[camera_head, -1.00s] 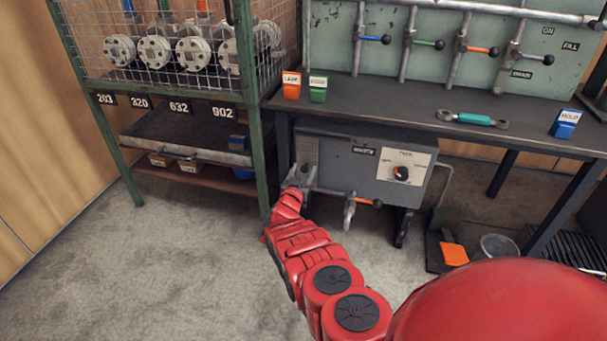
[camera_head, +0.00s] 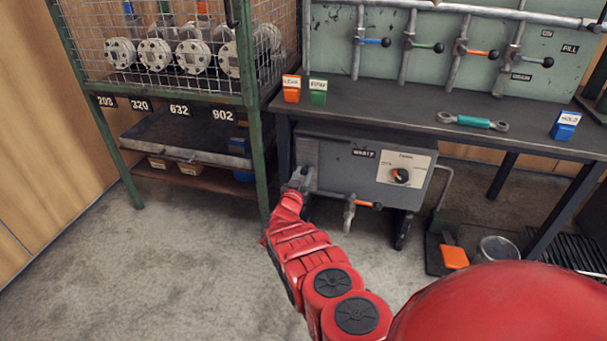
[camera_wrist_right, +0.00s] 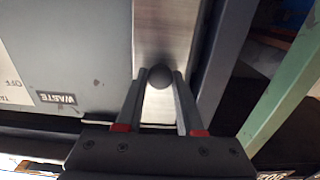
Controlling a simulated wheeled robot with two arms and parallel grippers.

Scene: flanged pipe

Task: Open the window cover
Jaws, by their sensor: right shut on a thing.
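The window cover (camera_head: 306,151) is a narrow metallic plate at the left end of the grey box marked WASTE, under the bench. In the right wrist view it is a bright brushed strip (camera_wrist_right: 165,35) with a round dark knob (camera_wrist_right: 160,76). My right gripper (camera_head: 299,179) is at the cover's lower part in the head view. In the right wrist view its two fingers (camera_wrist_right: 160,88) are shut on the knob, one on each side. The window behind the cover is not visible. My left gripper is not in view.
The green rack's post (camera_head: 257,150) stands close to the left of the gripper. An orange-handled valve (camera_head: 352,206) sticks out below the box, right of my arm. The bench top (camera_head: 400,115) overhangs above. Floor to the left is clear.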

